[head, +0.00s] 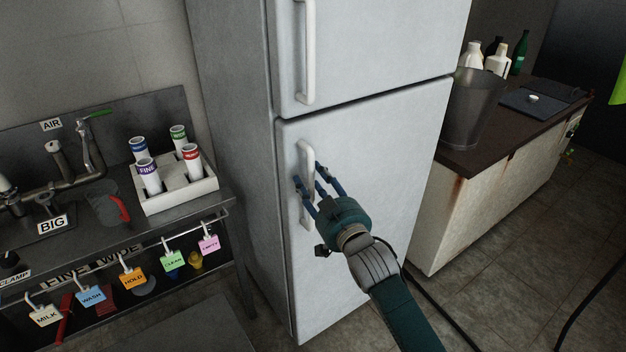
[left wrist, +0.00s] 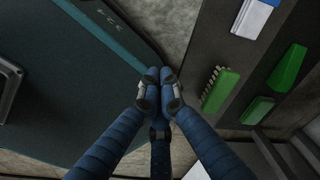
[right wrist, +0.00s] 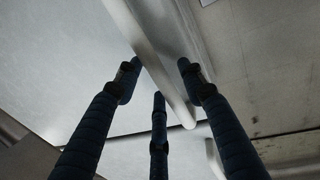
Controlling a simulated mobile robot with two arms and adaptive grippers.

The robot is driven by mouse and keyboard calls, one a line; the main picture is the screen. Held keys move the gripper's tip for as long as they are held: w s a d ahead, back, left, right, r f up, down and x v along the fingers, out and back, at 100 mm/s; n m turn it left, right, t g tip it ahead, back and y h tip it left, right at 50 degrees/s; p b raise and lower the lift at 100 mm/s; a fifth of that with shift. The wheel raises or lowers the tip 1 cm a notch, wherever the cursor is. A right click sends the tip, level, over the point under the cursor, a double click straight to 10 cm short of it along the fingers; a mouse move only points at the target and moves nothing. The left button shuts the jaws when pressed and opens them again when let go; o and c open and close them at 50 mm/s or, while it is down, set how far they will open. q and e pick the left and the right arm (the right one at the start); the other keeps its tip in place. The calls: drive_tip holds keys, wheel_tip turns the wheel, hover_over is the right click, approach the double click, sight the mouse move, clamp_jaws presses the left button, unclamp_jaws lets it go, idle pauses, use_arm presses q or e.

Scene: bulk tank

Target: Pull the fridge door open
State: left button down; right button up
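The white fridge has a lower door (head: 390,150) and an upper door (head: 375,45); both look closed. The lower door's upright white handle (head: 305,152) is on its left side. My right gripper (head: 308,174) is at this handle with its fingers spread. In the right wrist view the handle (right wrist: 166,88) runs slantwise between the open fingers (right wrist: 160,74), with gaps on both sides; I cannot tell whether any finger touches it. My left gripper (left wrist: 158,82) shows only in its wrist view, fingertips together and nothing visible between them.
A steel sink bench with a bottle rack (head: 178,195) and hanging coloured tags stands left of the fridge. A counter (head: 480,150) with a metal bucket (head: 472,108) and bottles stands right. Green brushes (left wrist: 220,90) lie near my left gripper. A dark hose crosses the floor.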

drive_tip(key=shift+w, duration=0.15)
clamp_jaws()
